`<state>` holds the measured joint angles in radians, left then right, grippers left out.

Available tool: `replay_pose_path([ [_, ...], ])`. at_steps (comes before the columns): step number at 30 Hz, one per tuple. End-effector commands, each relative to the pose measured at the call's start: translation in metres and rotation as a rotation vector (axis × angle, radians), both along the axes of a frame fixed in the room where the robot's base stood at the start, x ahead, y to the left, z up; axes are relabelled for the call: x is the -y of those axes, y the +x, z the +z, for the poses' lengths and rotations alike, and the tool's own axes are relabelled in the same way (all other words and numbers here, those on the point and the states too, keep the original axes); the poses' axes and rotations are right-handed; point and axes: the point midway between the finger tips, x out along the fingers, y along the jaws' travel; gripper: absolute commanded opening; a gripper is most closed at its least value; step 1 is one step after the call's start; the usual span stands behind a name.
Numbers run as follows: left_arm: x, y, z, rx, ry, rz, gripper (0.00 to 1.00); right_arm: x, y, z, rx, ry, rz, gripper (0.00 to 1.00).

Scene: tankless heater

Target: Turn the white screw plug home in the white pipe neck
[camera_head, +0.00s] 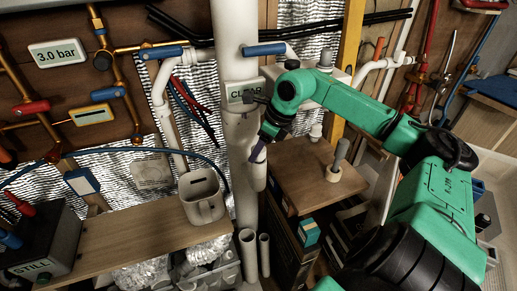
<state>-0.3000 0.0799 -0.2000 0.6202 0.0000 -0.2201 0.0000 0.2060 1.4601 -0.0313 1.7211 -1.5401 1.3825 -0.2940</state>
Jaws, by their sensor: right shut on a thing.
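My right gripper (258,152) reaches in from the right and points down beside the thick white standing pipe (236,60). The white screw plug is mostly hidden at the fingertips. I cannot tell it apart from the white neck, nor see how deep it sits. My left gripper is not in view.
A wooden cabinet (300,165) with a grey-handled white piece (336,172) stands right of the pipe.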

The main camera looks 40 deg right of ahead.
Motion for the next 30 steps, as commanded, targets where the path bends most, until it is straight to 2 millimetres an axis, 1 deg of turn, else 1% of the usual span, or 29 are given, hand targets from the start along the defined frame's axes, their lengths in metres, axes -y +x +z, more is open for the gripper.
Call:
replay_pose_path([
  [14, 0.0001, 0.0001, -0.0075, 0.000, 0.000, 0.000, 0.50, 0.0001, 0.0001, -0.0072, 0.000, 0.000, 0.000, 0.00],
  [15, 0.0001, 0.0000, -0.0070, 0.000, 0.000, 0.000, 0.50, 0.0001, 0.0001, -0.0068, 0.000, 0.000, 0.000, 0.58],
  [17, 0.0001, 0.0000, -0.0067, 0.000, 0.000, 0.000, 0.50, 0.0000, 0.0000, -0.0065, 0.000, 0.000, 0.000, 0.81],
  [18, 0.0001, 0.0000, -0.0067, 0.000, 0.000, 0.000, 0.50, 0.0000, 0.0000, -0.0066, 0.000, 0.000, 0.000, 0.85],
  [30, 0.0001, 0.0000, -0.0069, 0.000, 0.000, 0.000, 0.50, 0.0001, -0.0001, -0.0068, 0.000, 0.000, 0.000, 0.85],
])
